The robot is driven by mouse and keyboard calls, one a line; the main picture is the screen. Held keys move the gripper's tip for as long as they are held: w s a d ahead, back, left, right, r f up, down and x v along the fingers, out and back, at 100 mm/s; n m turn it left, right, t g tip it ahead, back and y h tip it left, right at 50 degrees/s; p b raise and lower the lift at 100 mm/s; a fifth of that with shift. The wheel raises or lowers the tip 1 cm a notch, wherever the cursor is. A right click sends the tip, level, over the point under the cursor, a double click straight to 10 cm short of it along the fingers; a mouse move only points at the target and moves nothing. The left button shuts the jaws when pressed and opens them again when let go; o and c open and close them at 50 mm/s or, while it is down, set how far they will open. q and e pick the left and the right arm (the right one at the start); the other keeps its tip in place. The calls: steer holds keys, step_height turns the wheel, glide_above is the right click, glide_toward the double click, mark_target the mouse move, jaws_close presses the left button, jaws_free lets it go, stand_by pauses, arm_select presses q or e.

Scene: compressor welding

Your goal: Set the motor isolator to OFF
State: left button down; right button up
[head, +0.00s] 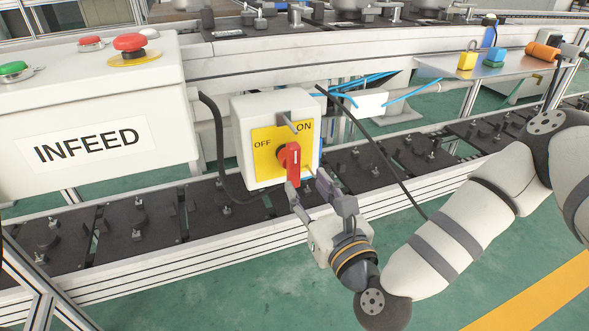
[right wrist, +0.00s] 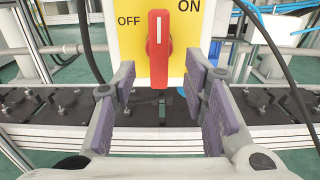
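The motor isolator is a white box (head: 276,107) with a yellow plate (head: 265,143) marked OFF on the left and ON at the upper right. Its red handle (head: 289,163) stands nearly upright; in the right wrist view the handle (right wrist: 159,45) is vertical with its white mark at the top, between the two labels. My right gripper (head: 307,184) is just below and in front of the handle. In the right wrist view its fingers (right wrist: 165,95) are spread wide, one either side of the handle's lower end, with nothing between the pads. My left gripper is out of view.
A white INFEED box (head: 95,120) with push buttons is at the left. Dark cables hang on both sides of the isolator. A conveyor (head: 160,205) runs behind it. A shelf (head: 442,66) at upper right holds padlocks.

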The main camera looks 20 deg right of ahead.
mark_target(296, 170)
steer(key=w, duration=0.7)
steer(key=shift+w+a, duration=0.15)
steer(key=shift+a, duration=0.05)
steer(key=shift+c, duration=0.2)
steer(key=c, duration=0.8)
steer(key=shift+c, duration=0.2)
